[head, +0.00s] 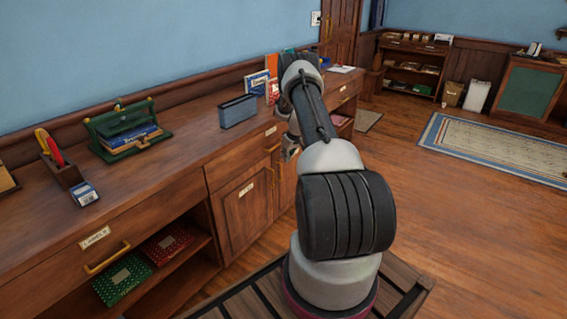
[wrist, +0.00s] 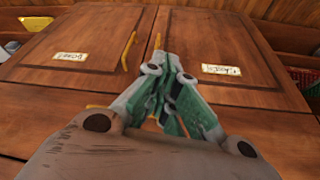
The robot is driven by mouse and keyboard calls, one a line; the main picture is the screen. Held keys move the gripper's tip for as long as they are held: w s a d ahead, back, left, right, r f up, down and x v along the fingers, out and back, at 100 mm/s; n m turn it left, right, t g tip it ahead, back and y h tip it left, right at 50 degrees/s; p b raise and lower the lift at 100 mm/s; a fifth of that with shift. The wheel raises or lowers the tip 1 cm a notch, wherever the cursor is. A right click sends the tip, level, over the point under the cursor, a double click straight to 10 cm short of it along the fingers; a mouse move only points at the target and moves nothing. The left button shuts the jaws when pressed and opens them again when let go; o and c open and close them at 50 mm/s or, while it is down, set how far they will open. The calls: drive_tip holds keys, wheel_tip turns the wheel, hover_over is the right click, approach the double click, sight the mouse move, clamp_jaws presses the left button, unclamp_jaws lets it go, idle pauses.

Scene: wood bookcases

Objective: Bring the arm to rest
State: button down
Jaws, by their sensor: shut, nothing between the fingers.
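My arm rises in the middle of the head view and bends forward toward the long wooden cabinet (head: 185,145). My gripper (head: 290,150) hangs at the end of the arm, just in front of the cabinet doors and below the counter edge; it is partly hidden by my arm links. In the wrist view my gripper (wrist: 171,125) is shut with nothing between its fingers. It points at the two closed cabinet doors (wrist: 225,45) with brass handles and labels. I cannot tell the exact gap between fingers and doors.
On the counter stand a green rack (head: 125,128), a blue-grey box (head: 238,111), a small holder (head: 65,172) and upright books (head: 257,82). Below, an open shelf holds red and green boxes (head: 165,245). Open wood floor (head: 440,220) and a rug (head: 500,150) lie to the right.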

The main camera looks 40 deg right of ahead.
drive_tip(key=s+a+r+m+g+y, duration=0.25)
drive_tip(key=s+a, duration=0.25)
drive_tip(key=s, duration=0.6)
drive_tip(key=s+a+r+m+g, duration=0.1)
drive_tip(key=s+a+r, duration=0.4)
drive_tip(key=r, duration=0.3)
drive_tip(key=s+a+r+g+h, duration=0.1)
drive_tip(key=s+a+r, duration=0.4)
drive_tip(key=r, duration=0.4)
drive_tip(key=s+a+r+m+g, duration=0.1)
drive_tip(key=s+a+r, duration=0.45)
drive_tip(key=r, duration=0.25)
drive_tip(key=s+a+r+n+t+h, duration=0.1)
drive_tip(key=s+a+r+n+t, duration=0.1)
drive_tip(key=s+a+r, duration=0.4)
drive_tip(key=s+a+r+n+t, duration=0.2)
drive_tip(key=s+a+r, duration=0.5)
drive_tip(key=s+r, duration=0.4)
drive_tip(key=shift+s+t+h, duration=0.35)
drive_tip(key=shift+s+t, duration=0.25)
drive_tip(key=shift+t, duration=0.15)
